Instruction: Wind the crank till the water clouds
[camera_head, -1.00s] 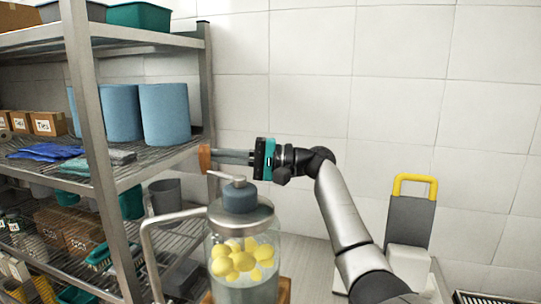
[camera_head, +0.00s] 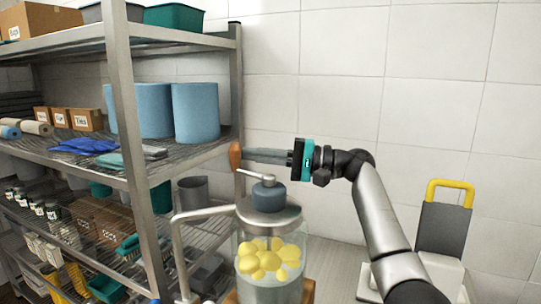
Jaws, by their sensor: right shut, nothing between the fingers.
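A glass jar (camera_head: 268,292) with a metal lid stands at the bottom centre and holds several yellow round pieces (camera_head: 268,262) in pale, see-through water. On its grey-blue cap (camera_head: 268,196) sits a crank arm (camera_head: 250,174) that points left, and a brown upright knob (camera_head: 235,155) stands at its outer end. My right gripper (camera_head: 246,155) comes in from the right, with its long grey fingers shut and level. Their tips are at the right side of the knob; I cannot tell whether they touch it. My left gripper is not in view.
A metal shelf rack (camera_head: 125,105) fills the left, with blue rolls (camera_head: 196,112), boxes and bins. A bent metal pipe (camera_head: 178,235) stands left of the jar. A grey panel with a yellow handle (camera_head: 449,183) stands at the right before a tiled wall.

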